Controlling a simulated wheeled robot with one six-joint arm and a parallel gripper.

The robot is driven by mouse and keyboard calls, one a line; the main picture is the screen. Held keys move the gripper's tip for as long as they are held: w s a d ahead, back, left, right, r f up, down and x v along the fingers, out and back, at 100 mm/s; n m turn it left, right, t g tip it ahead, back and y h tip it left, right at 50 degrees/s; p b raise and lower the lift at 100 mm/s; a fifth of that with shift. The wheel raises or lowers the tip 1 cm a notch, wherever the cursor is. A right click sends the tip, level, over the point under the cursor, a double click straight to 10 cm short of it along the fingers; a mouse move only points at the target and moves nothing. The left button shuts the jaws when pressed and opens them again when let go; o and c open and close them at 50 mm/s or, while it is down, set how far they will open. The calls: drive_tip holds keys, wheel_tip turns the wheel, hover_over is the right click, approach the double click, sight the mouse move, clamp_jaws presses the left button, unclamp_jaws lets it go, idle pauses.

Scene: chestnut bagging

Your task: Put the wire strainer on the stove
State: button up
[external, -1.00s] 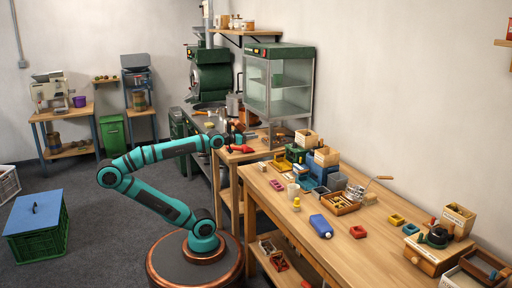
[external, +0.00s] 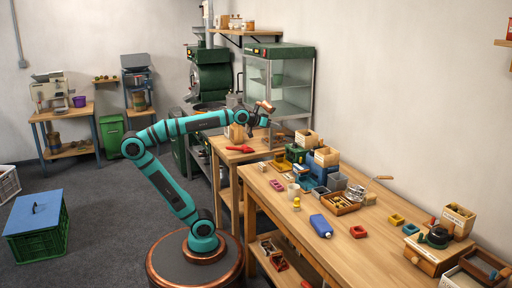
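What looks like the wire strainer (external: 355,193), a small wire-mesh piece with a light handle sticking out to the upper right, lies at the back of the long wooden table among small boxes. My gripper (external: 266,107) is raised above the small wooden table, in front of the glass cabinet and well to the left of the strainer. Its fingers are too small to tell whether they are open or shut, or whether they hold anything. I cannot pick out a stove with certainty; a dark metal counter (external: 193,124) at the back is partly hidden behind my arm.
A red object (external: 240,149) lies on the small table. The glass cabinet (external: 292,99) and green machine (external: 210,78) stand behind. The floor at left is open around a blue-lidded green crate (external: 40,245).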

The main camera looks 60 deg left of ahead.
drive_tip(key=w+d+r+n+g, duration=0.25)
drive_tip(key=w+d+g, duration=0.45)
drive_tip(key=w+d, duration=0.95)
drive_tip(key=w+d+f+n+g+y, duration=0.1)
drive_tip(key=w+d+f+g, duration=0.15)
drive_tip(key=d, duration=0.75)
drive_tip(key=w+d+f+n+g+y, duration=0.15)
drive_tip(key=d+f+g, duration=0.25)
drive_tip(key=d, duration=0.7)
drive_tip(key=shift+t+h, duration=0.25)
drive_tip(key=shift+h, duration=0.2)
drive_tip(key=f, duration=1.7)
drive_tip(key=shift+w+f, duration=0.15)
drive_tip(key=shift+w, duration=0.15)
clamp_jaws()
